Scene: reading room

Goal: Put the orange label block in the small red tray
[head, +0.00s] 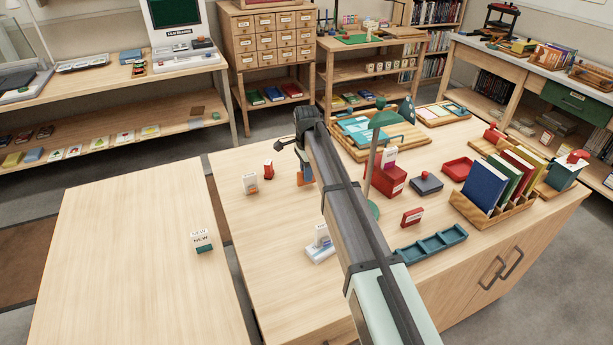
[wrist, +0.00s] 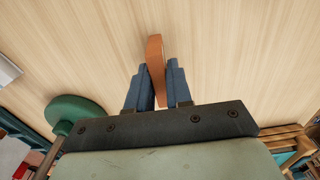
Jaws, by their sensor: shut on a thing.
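The orange label block (wrist: 155,60) stands between the blue fingers of my gripper (wrist: 159,82) in the wrist view. The fingers are shut on it, and its far end sticks out past their tips. In the head view my gripper (head: 304,172) is above the middle table, partly hidden by my arm, with a little of the orange block showing at its lower end. I cannot tell whether the block touches the table. The small red tray (head: 458,169) lies on the right of the same table, apart from my gripper, and looks empty.
A wooden book rack (head: 487,214) and a blue divided tray (head: 432,245) are nearer. The table's left front is mostly clear.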

